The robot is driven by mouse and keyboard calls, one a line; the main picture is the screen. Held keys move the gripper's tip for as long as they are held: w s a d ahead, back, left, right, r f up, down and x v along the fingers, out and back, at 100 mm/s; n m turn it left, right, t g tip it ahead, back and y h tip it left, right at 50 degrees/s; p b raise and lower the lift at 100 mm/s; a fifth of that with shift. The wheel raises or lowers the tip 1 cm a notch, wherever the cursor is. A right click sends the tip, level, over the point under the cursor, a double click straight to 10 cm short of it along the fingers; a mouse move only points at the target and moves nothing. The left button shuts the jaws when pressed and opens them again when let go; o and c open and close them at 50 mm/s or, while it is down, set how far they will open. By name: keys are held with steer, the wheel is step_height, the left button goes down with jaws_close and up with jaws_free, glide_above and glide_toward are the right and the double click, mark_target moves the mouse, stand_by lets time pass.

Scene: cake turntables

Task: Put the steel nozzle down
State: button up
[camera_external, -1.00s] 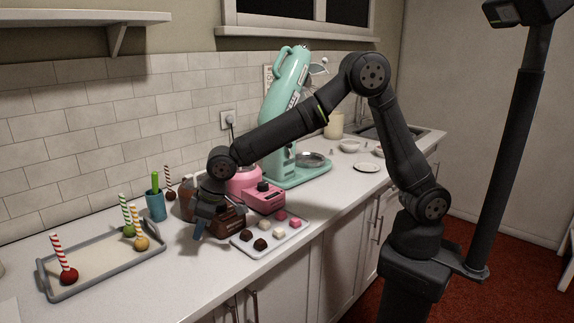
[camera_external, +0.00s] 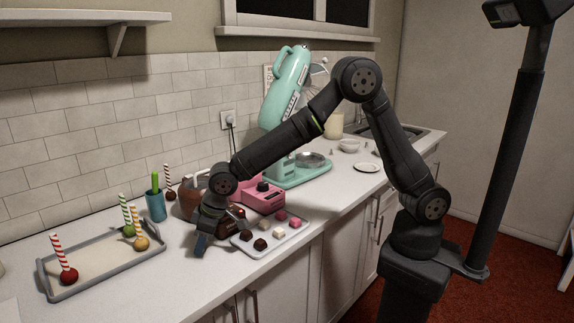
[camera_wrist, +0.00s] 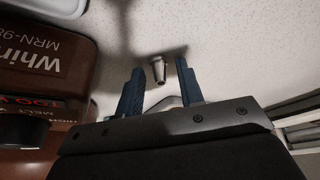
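The steel nozzle (camera_wrist: 159,69) is a small, tapered metal piece, seen in the wrist view against the white speckled counter. It sits between the tips of my gripper (camera_wrist: 160,72), with a gap showing on each side. The two blue fingers are open and neither seems to touch it. In the external view my gripper (camera_external: 200,246) points down low at the counter, left of the tray of sweets, and the nozzle cannot be made out there.
A brown appliance with lettering (camera_wrist: 45,60) stands close on the left in the wrist view. The tray of sweets (camera_external: 247,251) is just right of my gripper in the external view. A grey-rimmed tray (camera_external: 101,275) with cake pops lies left. Counter between is clear.

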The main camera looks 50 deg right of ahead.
steer(key=v, duration=1.2)
steer(key=shift+r, duration=0.15)
steer(key=x, duration=1.2)
steer(key=shift+w+r, duration=0.1)
steer(key=shift+r, duration=1.5)
